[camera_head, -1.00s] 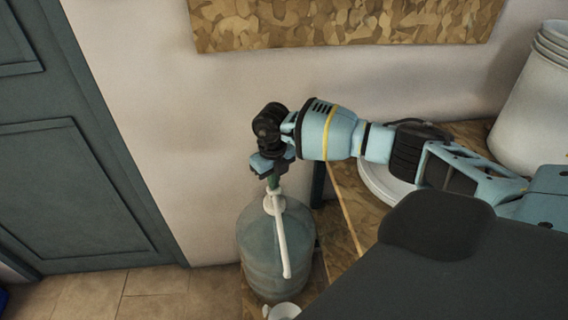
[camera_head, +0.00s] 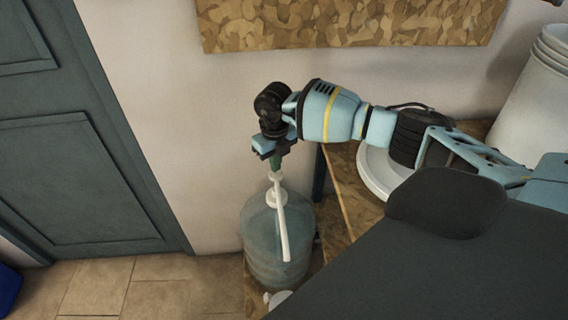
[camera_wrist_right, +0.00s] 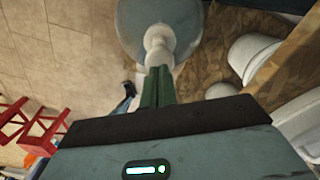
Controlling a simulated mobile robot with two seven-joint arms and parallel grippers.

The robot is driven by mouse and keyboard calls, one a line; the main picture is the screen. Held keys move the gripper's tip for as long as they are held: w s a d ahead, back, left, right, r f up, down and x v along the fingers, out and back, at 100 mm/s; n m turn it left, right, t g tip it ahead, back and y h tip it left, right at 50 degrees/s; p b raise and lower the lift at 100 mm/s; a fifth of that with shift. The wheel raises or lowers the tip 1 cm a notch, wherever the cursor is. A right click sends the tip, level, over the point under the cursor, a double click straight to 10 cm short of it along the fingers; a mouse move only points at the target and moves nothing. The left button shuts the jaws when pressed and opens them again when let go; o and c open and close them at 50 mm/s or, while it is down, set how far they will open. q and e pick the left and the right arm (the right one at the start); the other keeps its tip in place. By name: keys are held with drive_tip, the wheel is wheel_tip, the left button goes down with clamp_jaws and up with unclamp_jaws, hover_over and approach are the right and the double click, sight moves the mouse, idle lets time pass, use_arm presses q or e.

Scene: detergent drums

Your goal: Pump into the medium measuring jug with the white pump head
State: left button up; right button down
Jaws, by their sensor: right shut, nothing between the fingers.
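The white pump head (camera_head: 277,190) stands on a translucent blue drum (camera_head: 262,240), with its long spout slanting down to the front. My right gripper (camera_head: 276,166) is shut and empty, its green fingers pointing down just above the pump head's top. In the right wrist view the shut fingers (camera_wrist_right: 158,87) line up with the white pump (camera_wrist_right: 159,42); contact cannot be told. A white vessel (camera_head: 279,298), probably the jug, stands low in front of the drum below the spout, mostly cut off by the frame and my arm. Its size cannot be judged. My left gripper is out of view.
A wooden table with a round white lid (camera_head: 372,172) is right of the drum, and stacked white buckets (camera_head: 535,105) stand farther right. A blue-grey door (camera_head: 85,180) and tiled floor are at the left. Red chairs (camera_wrist_right: 30,125) show in the right wrist view.

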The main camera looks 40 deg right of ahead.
sight(276, 176)
drive_tip(key=shift+f, duration=0.1)
